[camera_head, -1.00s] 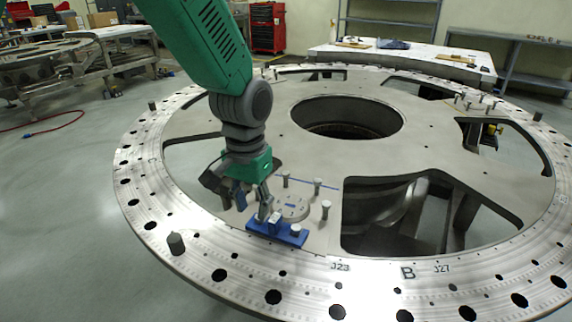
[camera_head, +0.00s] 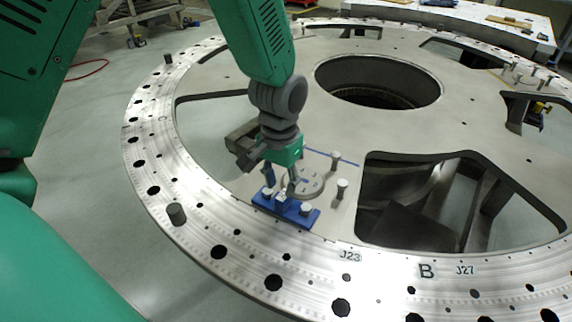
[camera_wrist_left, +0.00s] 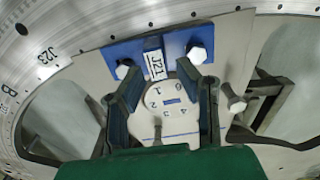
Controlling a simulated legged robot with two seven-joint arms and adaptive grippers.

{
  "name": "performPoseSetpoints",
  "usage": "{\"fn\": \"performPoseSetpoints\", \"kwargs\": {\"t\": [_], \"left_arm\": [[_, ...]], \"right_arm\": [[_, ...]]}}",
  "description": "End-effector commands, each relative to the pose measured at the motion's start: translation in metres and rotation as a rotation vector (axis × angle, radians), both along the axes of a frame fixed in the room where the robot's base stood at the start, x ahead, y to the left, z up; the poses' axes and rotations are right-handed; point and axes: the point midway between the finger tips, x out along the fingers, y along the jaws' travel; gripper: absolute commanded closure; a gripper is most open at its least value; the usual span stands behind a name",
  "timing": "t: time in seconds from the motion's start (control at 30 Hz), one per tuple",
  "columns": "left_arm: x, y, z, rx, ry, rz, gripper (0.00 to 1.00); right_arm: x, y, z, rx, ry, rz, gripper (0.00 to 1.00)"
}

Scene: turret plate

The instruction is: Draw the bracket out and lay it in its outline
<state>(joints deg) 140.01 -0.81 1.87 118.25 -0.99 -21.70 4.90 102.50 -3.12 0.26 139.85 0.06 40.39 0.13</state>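The blue bracket (camera_head: 286,209) lies on the turret plate near its front rim. In the left wrist view the bracket (camera_wrist_left: 184,44) has two pale bolt heads and a white tab marked J21 (camera_wrist_left: 154,65). My left gripper (camera_head: 281,187) is low over it, pointing down. In the wrist view its two fingers (camera_wrist_left: 163,80) are apart, one each side of the tab, with visible gaps. A round grey numbered disc (camera_wrist_left: 166,105) shows between the fingers. Thin blue lines (camera_head: 345,161) mark the plate beyond the bracket; a full outline cannot be made out. My right gripper is not in view.
The turret plate (camera_head: 480,140) has large cut-outs and a round central hole. Upright pins (camera_head: 341,188) stand right of the bracket. A dark peg (camera_head: 176,214) stands on the rim at left. Rim labels read J23, B and J27.

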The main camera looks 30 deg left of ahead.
Motion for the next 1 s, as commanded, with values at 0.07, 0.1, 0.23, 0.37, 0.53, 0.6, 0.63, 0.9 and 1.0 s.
{"fn": "performPoseSetpoints", "kwargs": {"t": [0.07,0.1,0.23,0.37,0.53,0.6,0.63,0.9,1.0], "left_arm": [[-0.001,-0.002,-0.015,0.002,0.002,-0.001,0.71],[-0.001,-0.003,-0.021,0.004,0.002,0.0,0.71],[-0.001,-0.005,-0.036,0.007,0.001,0.0,0.71],[-0.001,-0.005,-0.046,0.007,0.003,-0.001,0.71],[-0.001,-0.004,-0.048,0.004,0.001,-0.001,0.71],[-0.001,-0.003,-0.048,0.003,0.0,-0.001,0.71],[-0.001,-0.002,-0.048,0.002,0.0,-0.001,0.71],[-0.001,-0.003,-0.048,0.004,0.0,0.0,1.0],[-0.001,-0.003,-0.048,0.005,0.001,0.001,1.0]], "right_arm": [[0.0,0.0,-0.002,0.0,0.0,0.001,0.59],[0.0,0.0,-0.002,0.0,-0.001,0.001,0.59],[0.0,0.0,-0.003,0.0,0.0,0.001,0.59],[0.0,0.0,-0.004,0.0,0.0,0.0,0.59],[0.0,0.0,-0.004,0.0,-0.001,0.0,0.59],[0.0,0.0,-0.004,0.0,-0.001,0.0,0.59],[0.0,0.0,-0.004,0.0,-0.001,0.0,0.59],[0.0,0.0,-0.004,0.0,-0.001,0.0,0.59],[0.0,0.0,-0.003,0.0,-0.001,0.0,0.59]]}}
